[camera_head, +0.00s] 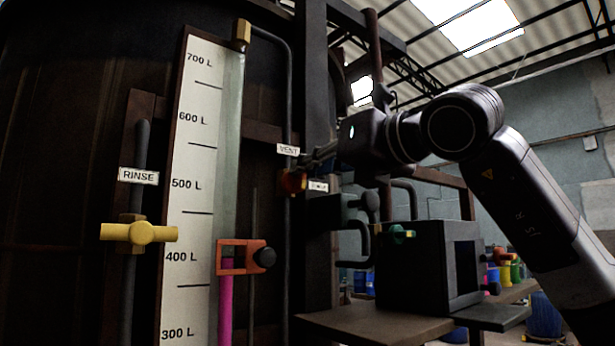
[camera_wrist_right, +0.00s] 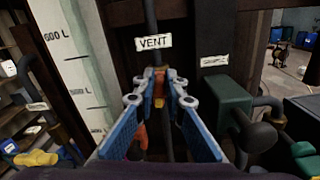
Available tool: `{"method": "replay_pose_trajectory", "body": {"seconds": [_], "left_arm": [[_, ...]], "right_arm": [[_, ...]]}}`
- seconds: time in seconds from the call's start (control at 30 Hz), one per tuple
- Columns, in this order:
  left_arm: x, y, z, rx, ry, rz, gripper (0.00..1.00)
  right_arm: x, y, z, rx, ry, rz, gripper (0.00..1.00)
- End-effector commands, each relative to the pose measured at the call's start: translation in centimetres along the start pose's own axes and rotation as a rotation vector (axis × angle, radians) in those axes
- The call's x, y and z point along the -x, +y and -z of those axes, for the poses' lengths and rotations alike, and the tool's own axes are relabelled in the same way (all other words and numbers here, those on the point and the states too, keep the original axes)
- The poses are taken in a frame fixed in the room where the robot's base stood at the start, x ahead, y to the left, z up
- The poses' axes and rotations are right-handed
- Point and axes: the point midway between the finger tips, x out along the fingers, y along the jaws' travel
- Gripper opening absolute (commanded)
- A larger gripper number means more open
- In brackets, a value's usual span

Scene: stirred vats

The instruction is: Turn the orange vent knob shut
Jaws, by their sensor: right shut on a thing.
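The orange vent knob (camera_head: 293,182) sits on a dark vertical pipe just below the white VENT label (camera_head: 288,150). In the right wrist view the knob (camera_wrist_right: 158,88) shows between the fingertips, under the VENT label (camera_wrist_right: 153,42). My right gripper (camera_head: 306,166) reaches in from the right and is shut on the knob; its blue-padded fingers (camera_wrist_right: 160,92) stand on either side of it. The fingers hide part of the knob, so its exact angle is hard to tell. My left gripper is not in view.
Left of the knob are a litre scale (camera_head: 190,185), an orange level slider (camera_head: 238,257) and the yellow RINSE valve (camera_head: 139,233). A grey-green pump-like body (camera_wrist_right: 222,105) stands close on the right. A dark box (camera_head: 405,270) sits on a bench at lower right.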

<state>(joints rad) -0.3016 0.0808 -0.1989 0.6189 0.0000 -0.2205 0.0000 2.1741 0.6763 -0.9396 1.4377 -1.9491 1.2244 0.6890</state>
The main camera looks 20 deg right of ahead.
Motion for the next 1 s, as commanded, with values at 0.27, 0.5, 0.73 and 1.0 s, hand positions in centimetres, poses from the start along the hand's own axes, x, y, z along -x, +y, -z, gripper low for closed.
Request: {"method": "replay_pose_trajectory", "body": {"seconds": [0.27, 0.5, 0.73, 1.0], "left_arm": [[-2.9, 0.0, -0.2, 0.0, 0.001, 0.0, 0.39], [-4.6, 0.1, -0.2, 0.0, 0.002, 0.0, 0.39], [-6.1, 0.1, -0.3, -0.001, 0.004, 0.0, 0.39], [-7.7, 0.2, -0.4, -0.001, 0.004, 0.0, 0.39]], "right_arm": [[0.0, -0.5, 0.5, -0.256, -0.001, -0.001, 0.0], [0.0, -0.9, 0.5, -0.484, -0.002, -0.001, 0.0], [0.0, -1.2, 0.7, -0.703, -0.003, -0.001, 0.0], [0.1, -1.5, 1.0, -0.957, -0.002, -0.002, 0.0]]}}
